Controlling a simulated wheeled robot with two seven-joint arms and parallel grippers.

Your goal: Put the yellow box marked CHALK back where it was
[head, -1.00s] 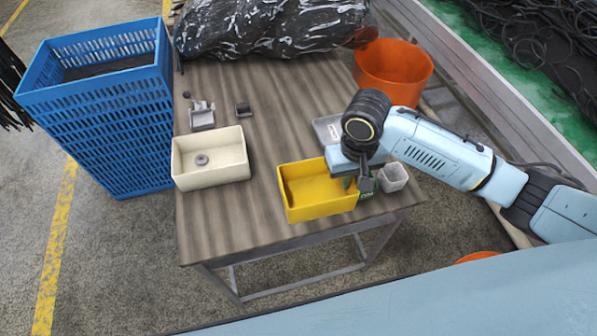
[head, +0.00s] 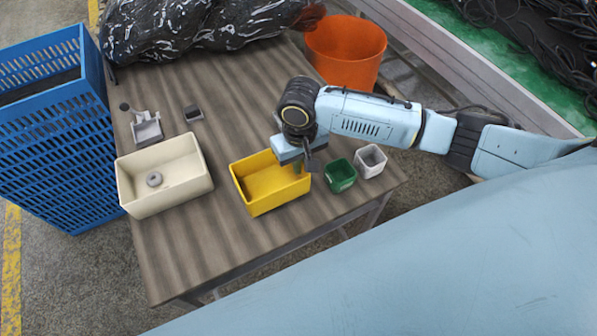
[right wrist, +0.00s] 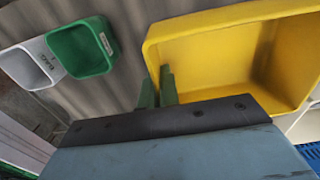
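The yellow box (head: 262,197) is an open-topped bin at the middle of the table (head: 190,240), between a cream tray and two small bins. It also fills the upper right of the right wrist view (right wrist: 215,45). No CHALK marking shows on its visible sides. My right gripper (head: 298,167) points down at the box's right end. In the right wrist view its green fingers (right wrist: 158,78) are close together at the box wall, apparently one on each side, shut on it. Whether the box touches the table is hard to tell. My left gripper is out of view.
A green bin (head: 340,176) and a white bin (head: 370,161) stand right of the box. The cream tray (head: 165,178), holding a ring, is left. Small grey parts (head: 147,128) lie behind it. A black bag (head: 190,30) lies at the back. The table's front is bare.

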